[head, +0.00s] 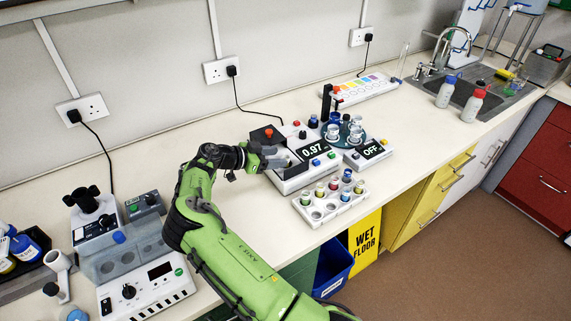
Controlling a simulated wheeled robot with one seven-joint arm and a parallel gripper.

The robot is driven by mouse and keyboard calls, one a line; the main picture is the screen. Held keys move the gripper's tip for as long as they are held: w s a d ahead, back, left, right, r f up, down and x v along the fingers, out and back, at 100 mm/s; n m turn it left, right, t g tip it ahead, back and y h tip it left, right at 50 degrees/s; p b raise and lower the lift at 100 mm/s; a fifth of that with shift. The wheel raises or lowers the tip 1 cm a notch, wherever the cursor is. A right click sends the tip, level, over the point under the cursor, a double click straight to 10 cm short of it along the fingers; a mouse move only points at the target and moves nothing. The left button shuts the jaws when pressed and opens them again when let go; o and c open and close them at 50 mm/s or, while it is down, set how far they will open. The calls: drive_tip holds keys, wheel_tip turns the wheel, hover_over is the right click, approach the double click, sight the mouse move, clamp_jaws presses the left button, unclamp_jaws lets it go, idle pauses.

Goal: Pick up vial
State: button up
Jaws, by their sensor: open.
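A white rack (330,213) stands near the front edge of the bench and holds several small vials (333,185) with coloured caps, upright in its holes. Some front holes look empty. My gripper (282,157) is open, to the left of and farther back than the rack. It is close over the left part of the white device reading 0.97 (313,150). The view is too small to tell whether it touches anything or whether a vial is between its fingers. The fingertips are partly lost against the device.
A device reading OFF (371,148) stands right of the 0.97 device. A colour-marked white strip (362,88) lies behind. Grey equipment (115,250) fills the left bench. Bottles (472,106) stand by the sink (487,85). Bare bench lies left of the rack.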

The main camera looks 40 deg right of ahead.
sight(285, 157)
drive_tip(key=x, duration=0.4)
drive_tip(key=shift+d+f, duration=0.25)
drive_tip(key=shift+d, duration=0.05)
drive_tip(key=shift+a, duration=0.1)
drive_tip(key=shift+c, duration=0.9)
clamp_jaws()
